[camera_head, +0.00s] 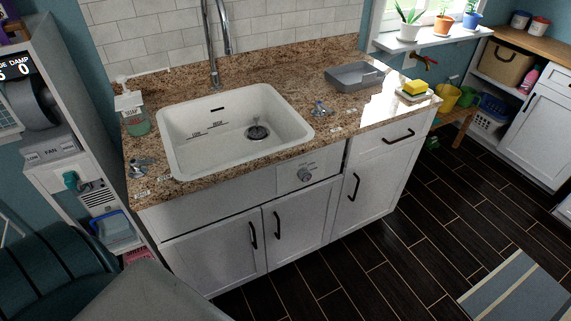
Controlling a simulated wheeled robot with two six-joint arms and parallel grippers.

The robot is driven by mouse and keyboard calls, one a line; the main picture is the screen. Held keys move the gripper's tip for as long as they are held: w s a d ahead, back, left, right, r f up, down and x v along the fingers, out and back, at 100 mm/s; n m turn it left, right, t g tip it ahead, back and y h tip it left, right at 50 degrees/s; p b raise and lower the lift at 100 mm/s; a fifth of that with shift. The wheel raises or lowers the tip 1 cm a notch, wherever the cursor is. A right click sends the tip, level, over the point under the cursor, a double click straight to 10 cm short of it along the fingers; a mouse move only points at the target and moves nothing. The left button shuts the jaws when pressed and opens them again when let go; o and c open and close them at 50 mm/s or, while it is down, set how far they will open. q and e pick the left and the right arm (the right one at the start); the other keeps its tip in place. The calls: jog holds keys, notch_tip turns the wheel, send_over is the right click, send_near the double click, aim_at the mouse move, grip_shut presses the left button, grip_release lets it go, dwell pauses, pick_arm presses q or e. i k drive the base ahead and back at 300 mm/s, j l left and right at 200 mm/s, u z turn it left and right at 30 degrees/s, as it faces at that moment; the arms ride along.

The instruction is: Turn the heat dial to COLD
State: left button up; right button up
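A round grey dial (305,174) is on a white panel in the front of the sink cabinet, below the counter's front edge. Small marks around it are too small to read, so I cannot tell whether it is the heat dial or where it points. A teal knob (70,180) is on the tall white unit at the left, below a panel labelled FAN (48,150). Two metal tap handles (141,167) (320,108) stand on the counter beside the sink, with small labels near them. Neither gripper is in view.
A white sink (235,150) sits in the granite counter (345,110). A soap bottle (134,113), a grey tray (354,76) and a yellow sponge (414,88) are on it. Dark floor (400,240) is clear in front and right. A striped rug (520,292) lies lower right.

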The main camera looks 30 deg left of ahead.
aim_at(305, 174)
jog(key=i+j+u, duration=0.25)
jog(key=j, duration=0.3)
jog(key=i+j+u, duration=0.25)
jog(key=i+j, duration=0.15)
jog(key=j, duration=0.1)
